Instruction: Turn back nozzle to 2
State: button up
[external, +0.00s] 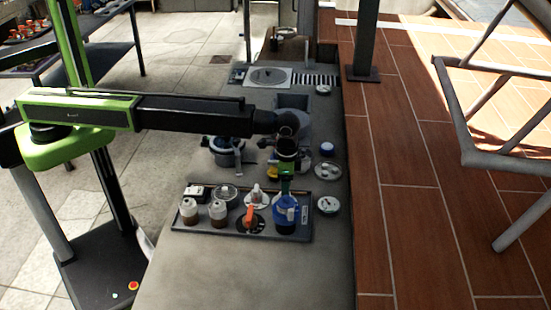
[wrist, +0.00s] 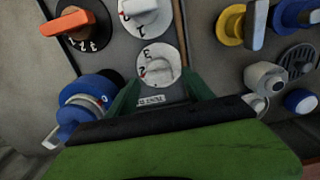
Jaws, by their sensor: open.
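A round white dial (wrist: 158,67) with black figures lies between my fingers in the wrist view. A small red mark shows on its left side, near a figure that looks like 2. My gripper (wrist: 160,88) is open, its dark green fingertips on either side of the dial's lower part; I cannot tell if they touch it. In the external view my gripper (external: 287,179) points down at the tray's back right and hides this dial. A second white dial (external: 256,198) stands to its left, and also shows at the wrist view's top (wrist: 140,10). No label names the back nozzle.
A yellow dial (wrist: 231,24) lies beyond the tray edge. The counter front is clear.

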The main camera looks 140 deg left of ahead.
notch_tip(320, 180, up, 17)
jog(key=p, duration=1.7)
jog(key=shift+r, duration=0.15)
